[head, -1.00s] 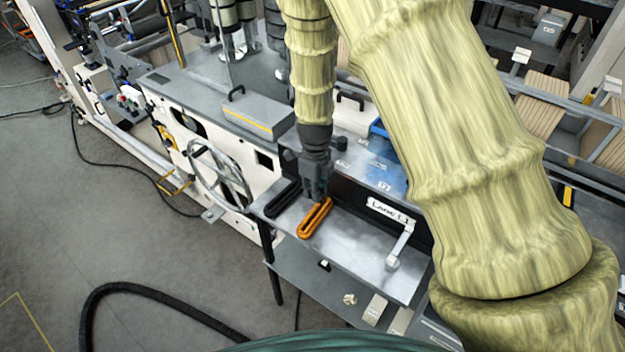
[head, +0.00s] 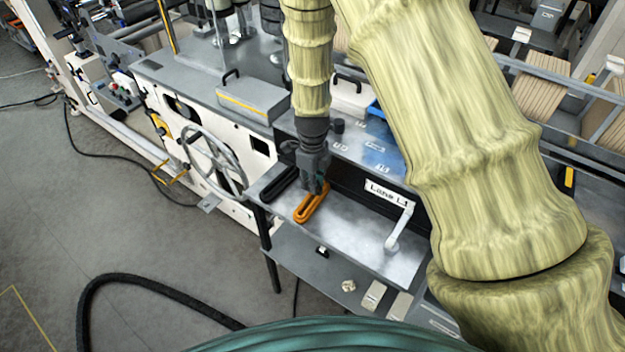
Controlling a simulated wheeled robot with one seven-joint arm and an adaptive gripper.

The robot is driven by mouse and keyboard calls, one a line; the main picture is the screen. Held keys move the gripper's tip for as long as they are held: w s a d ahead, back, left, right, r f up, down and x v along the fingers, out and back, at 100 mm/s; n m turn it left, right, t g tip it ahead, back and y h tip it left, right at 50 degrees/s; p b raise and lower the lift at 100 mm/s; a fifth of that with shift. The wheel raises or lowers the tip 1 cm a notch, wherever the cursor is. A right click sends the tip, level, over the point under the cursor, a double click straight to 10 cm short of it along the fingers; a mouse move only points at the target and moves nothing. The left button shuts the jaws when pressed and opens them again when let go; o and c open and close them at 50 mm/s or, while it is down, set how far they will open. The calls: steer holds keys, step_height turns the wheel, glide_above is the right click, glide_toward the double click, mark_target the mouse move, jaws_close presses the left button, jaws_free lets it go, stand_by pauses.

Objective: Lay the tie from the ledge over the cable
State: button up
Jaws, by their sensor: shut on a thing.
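An orange loop-shaped tie (head: 309,208) lies on or just above the grey metal ledge (head: 355,225). My gripper (head: 319,188) points down at its far end and is shut on it; the fingertips are partly hidden, and I cannot tell whether the tie is clear of the ledge. A black loop of similar shape (head: 278,185) lies on the ledge to the left of the gripper. A thick black cable (head: 150,283) curves over the floor at lower left, apart from the gripper; part of it is hidden at the bottom.
A "Lane L1" sign (head: 386,193) and a grey crank handle (head: 399,230) are at the ledge's right. A lower shelf (head: 310,270) holds small items. A handwheel (head: 213,160) is on the white machine at left. The floor (head: 100,220) at left is mostly open.

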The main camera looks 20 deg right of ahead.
mark_target(313, 198)
steer(key=shift+f+b, duration=1.5)
steer(key=shift+f, duration=1.15)
steer(key=shift+s+f, duration=0.1)
steer(key=shift+s+f, duration=0.15)
steer(key=shift+s, duration=0.05)
steer(key=o, duration=0.7)
steer(key=shift+o, duration=0.5)
steer(key=shift+w+f, duration=0.1)
steer(key=shift+f, duration=0.05)
steer(key=shift+w+r, duration=0.1)
steer(key=shift+r, duration=0.1)
steer(key=shift+w+r, duration=0.15)
steer(key=shift+r, duration=0.45)
step_height(313, 198, up, 11)
steer(key=shift+f, duration=0.1)
steer(key=shift+a, duration=0.1)
